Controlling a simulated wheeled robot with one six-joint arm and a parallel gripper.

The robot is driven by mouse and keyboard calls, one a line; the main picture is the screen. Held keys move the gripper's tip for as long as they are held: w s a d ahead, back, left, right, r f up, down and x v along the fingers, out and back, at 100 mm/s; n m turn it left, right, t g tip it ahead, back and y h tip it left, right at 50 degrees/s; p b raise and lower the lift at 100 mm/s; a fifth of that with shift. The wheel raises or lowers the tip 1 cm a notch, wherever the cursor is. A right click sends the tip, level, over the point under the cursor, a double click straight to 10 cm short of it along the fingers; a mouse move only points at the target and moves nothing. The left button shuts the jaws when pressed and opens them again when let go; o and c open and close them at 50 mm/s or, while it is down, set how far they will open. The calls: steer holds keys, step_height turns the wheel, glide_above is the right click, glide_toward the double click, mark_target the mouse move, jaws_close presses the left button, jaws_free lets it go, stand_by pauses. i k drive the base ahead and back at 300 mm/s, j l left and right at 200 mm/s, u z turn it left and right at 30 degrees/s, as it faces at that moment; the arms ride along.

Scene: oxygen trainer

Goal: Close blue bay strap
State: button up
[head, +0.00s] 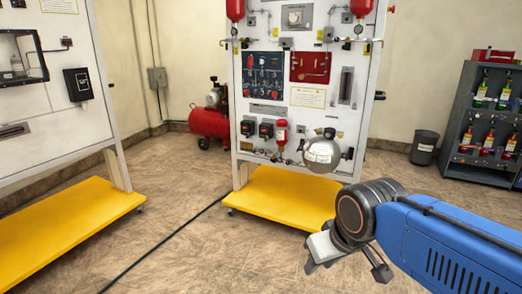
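I cannot make out a blue bay strap in the head view; anything that small is too fine to tell here. The white trainer panel (335,100) stands upright at the centre, with a dark blue square panel (263,75) on its upper left. A silver round vessel (321,152) and a small red cylinder (281,132) are mounted low on it. My gripper (345,264) is at the lower right, in front of the panel's yellow base and apart from the panel. Its fingertips are angled away and partly hidden, so its opening is unclear.
A yellow-based board (70,222) stands at the left. A grey rack (470,175) with several bottles and a dark bin (424,147) are at the right. A red compressor (209,123) stands behind. A black cable (165,246) crosses the otherwise open floor between the boards.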

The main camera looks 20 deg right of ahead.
mark_target(499, 100)
steer(key=i+l+z, duration=0.25)
steer(key=l+z, duration=0.2)
steer(key=i+l+z, duration=0.65)
steer(key=z, duration=0.2)
steer(key=i+l+z, duration=0.1)
steer(key=i+z, duration=0.4)
steer(key=i, duration=1.05)
steer(key=i+z, duration=0.15)
steer(key=i, duration=0.95)
steer(key=i+j+z, duration=0.1)
steer(key=i, duration=1.05)
